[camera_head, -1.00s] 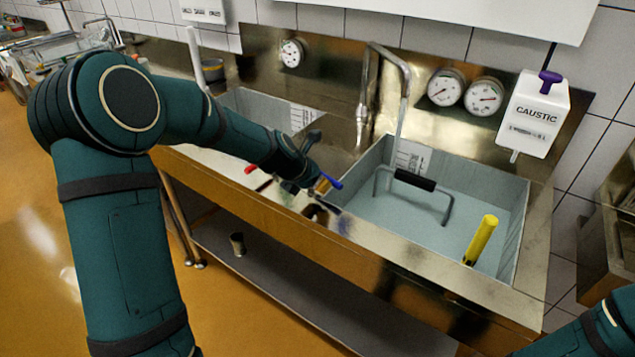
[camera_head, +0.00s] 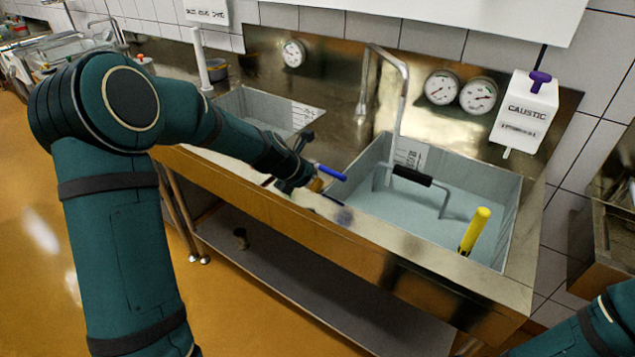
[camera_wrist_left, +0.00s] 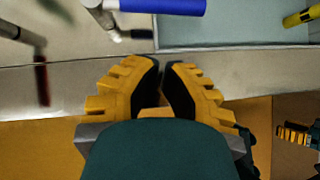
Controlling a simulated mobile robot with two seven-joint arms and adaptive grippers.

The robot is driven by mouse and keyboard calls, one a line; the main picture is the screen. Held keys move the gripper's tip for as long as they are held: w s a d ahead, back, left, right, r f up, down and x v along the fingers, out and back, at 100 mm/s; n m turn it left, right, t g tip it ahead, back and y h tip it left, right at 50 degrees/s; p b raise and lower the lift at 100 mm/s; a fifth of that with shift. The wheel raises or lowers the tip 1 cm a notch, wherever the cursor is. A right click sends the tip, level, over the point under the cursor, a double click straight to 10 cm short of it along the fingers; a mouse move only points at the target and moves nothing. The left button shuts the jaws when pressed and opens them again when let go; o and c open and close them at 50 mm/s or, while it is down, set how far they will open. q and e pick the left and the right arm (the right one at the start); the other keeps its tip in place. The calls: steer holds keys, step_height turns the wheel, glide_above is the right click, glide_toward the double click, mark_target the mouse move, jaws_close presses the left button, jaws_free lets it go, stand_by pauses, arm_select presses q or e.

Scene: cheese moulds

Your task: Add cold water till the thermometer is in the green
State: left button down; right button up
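The blue lever (camera_head: 331,173) sticks out to the right over the counter between the two basins. In the left wrist view the blue lever (camera_wrist_left: 163,6) lies just beyond my fingertips, apart from them. My left gripper (camera_head: 318,185) is beside the lever; in the wrist view its yellow fingers (camera_wrist_left: 161,72) look closed together with nothing between them. The right basin (camera_head: 517,215) holds pale water. A yellow stick (camera_head: 474,231) stands tilted in it; I cannot read any scale on it. Round dials (camera_head: 442,87) (camera_head: 479,95) are on the back wall.
A red lever (camera_wrist_left: 42,82) is left of my gripper in the wrist view. A curved tap (camera_head: 401,95) rises behind the right basin, and a black-gripped handle (camera_head: 412,176) stands in it. A white caustic dispenser (camera_head: 524,112) hangs at right. Another basin (camera_head: 262,108) is at left.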

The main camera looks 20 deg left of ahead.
arm_select(q)
steer(key=c, duration=1.7)
jaws_free()
steer(key=p+v, duration=0.2)
steer(key=v, duration=0.7)
steer(key=shift+d, duration=0.35)
steer(key=shift+r+p, duration=0.2)
steer(key=shift+p, duration=0.15)
jaws_close()
steer(key=w+d+r+m+g+y+p, duration=0.1)
steer(key=w+d+m+p, duration=0.3)
steer(key=m, duration=0.8)
steer(key=w+r+m+g+p, duration=0.1)
steer(key=w+m+p, duration=0.1)
steer(key=w+m, duration=0.65)
steer(key=w+d+r+m+g+y+p, duration=0.1)
steer(key=w+d+m+p, duration=0.15)
steer(key=m, duration=1.15)
step_height(320, 180, down, 10)
steer(key=p, duration=0.1)
steer(key=shift+a+f, duration=0.2)
steer(key=shift+a, duration=0.2)
arm_select(e)
step_height(320, 180, up, 13)
steer(key=w, duration=0.2)
steer(key=shift+d+t, duration=0.2)
steer(key=shift+t, duration=0.1)
steer(key=shift+r, duration=0.1)
